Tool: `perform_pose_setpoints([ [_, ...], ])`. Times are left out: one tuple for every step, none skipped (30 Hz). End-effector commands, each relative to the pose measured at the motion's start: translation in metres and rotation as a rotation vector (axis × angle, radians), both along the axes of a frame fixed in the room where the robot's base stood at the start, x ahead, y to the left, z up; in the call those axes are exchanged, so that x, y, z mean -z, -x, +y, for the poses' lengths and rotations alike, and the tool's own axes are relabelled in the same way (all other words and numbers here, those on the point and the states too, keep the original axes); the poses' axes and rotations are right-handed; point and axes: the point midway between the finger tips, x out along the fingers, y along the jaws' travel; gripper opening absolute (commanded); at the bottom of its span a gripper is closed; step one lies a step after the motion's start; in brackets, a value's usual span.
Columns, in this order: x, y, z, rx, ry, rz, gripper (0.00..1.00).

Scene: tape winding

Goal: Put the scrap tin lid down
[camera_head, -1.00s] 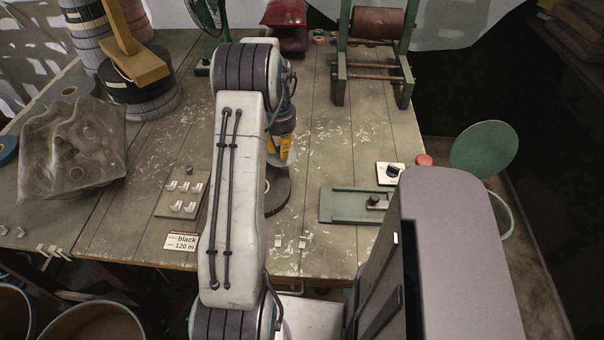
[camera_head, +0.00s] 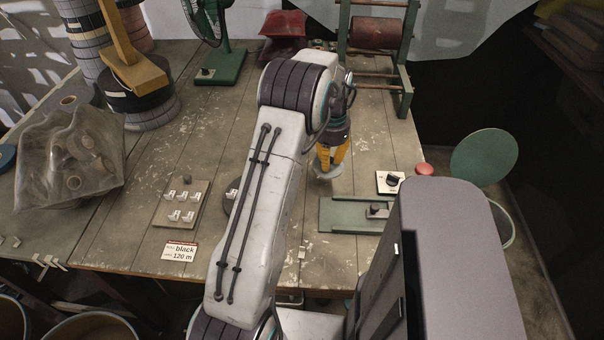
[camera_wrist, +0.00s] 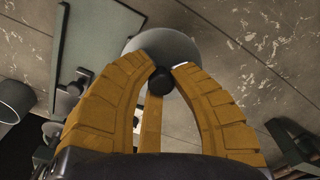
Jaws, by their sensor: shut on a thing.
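The scrap tin lid appears to be the small grey disc with a black knob (camera_wrist: 160,82). In the wrist view the disc (camera_wrist: 165,43) sits just beyond my fingertips. My gripper (camera_wrist: 163,68), with yellow fingers, is shut around the knob. In the head view my gripper (camera_head: 332,160) points down over the middle right of the bench, with the lid (camera_head: 326,171) under it. The lid looks held above the boards, but its exact height is hard to tell. No open scrap tin can be picked out with certainty.
A green slide fixture (camera_head: 340,213) and a switch box with a dial (camera_head: 390,182) lie close to the right. A dark roll (camera_head: 232,192) is partly hidden behind my arm. A green stand with a red roller (camera_head: 378,32) is behind. Bare boards (camera_head: 290,235) lie in front.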

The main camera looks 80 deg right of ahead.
Motion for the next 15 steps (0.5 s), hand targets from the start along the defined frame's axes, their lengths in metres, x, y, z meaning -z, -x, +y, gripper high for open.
perform_pose_setpoints([
  [0.006,-0.012,-0.002,-0.006,-0.004,0.0,0.0],
  [0.01,-0.017,-0.004,-0.006,-0.004,0.0,0.0],
  [0.014,-0.024,-0.007,-0.006,-0.004,0.0,0.0],
  [0.017,-0.03,-0.008,-0.006,-0.004,0.0,0.0],
  [0.021,-0.035,-0.01,-0.006,-0.003,0.0,0.0],
  [0.024,-0.041,-0.012,-0.006,-0.002,-0.001,0.0],
  [0.027,-0.046,-0.014,-0.005,-0.002,-0.001,0.0],
  [0.03,-0.05,-0.015,-0.005,-0.003,0.0,0.0],
  [0.034,-0.055,-0.016,-0.005,-0.002,-0.001,0.0],
  [0.036,-0.059,-0.018,-0.005,-0.001,0.0,0.0],
  [0.038,-0.062,-0.019,-0.004,-0.001,0.0,0.0],
  [0.04,-0.065,-0.02,-0.004,-0.001,0.0,0.0],
  [0.042,-0.068,-0.02,-0.004,-0.001,0.0,0.0],
  [0.043,-0.07,-0.021,-0.004,-0.001,0.0,0.0],
  [0.044,-0.072,-0.022,-0.003,0.0,0.0,0.0],
])
